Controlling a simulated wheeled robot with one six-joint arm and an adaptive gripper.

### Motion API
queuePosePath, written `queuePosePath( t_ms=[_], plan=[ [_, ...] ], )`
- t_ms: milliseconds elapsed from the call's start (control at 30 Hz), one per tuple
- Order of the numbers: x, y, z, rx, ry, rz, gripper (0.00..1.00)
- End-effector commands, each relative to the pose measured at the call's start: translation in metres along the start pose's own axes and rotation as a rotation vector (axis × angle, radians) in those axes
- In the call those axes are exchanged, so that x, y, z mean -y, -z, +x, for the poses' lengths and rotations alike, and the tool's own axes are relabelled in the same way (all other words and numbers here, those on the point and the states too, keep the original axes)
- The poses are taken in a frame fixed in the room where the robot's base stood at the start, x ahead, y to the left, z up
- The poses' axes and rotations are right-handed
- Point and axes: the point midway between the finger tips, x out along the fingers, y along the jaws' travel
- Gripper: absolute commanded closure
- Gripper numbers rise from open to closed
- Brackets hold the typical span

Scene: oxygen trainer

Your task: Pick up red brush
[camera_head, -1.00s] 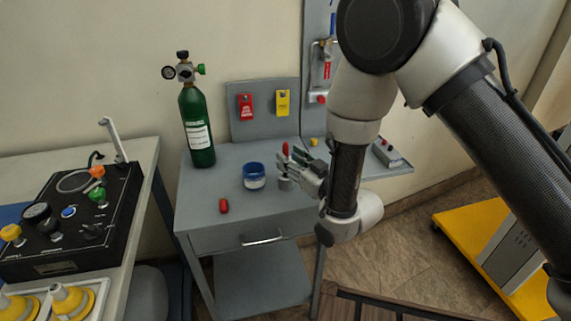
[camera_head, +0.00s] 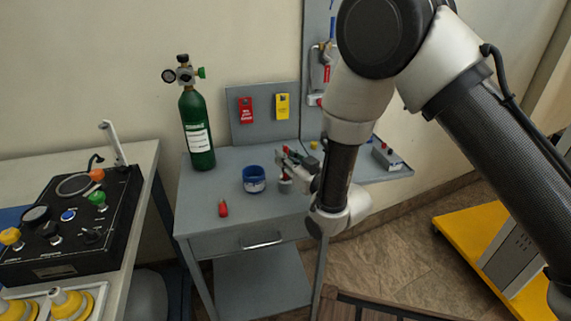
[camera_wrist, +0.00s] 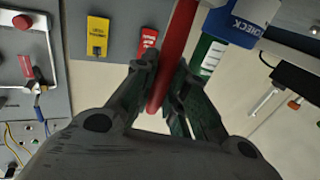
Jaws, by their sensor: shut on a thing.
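My gripper (camera_wrist: 167,88) is shut on this handle. In the head view, my gripper (camera_head: 290,158) is over the grey worktable (camera_head: 205,185), right of the blue cup (camera_head: 254,180). Only a little red shows at its fingers there. A small grey holder (camera_head: 285,186) stands just below the fingers. I cannot tell whether the brush is clear of it.
A green oxygen cylinder (camera_head: 198,132) stands at the table's back left. A short red object (camera_head: 223,209) lies near the front. Red (camera_head: 245,109) and yellow (camera_head: 282,106) tags hang on the back panel. A grey box (camera_head: 387,156) sits at the right.

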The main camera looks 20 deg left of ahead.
Motion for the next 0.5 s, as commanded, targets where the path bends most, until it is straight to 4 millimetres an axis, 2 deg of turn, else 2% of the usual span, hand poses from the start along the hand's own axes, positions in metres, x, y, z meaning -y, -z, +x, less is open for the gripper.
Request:
queuePosePath(
  t_ms=[233, 500],
  plan=[
    [0.000, 0.018, 0.000, -0.003, 0.000, 0.000, 1.00],
    [0.000, 0.063, 0.000, -0.004, 0.000, 0.000, 1.00]
  ],
)
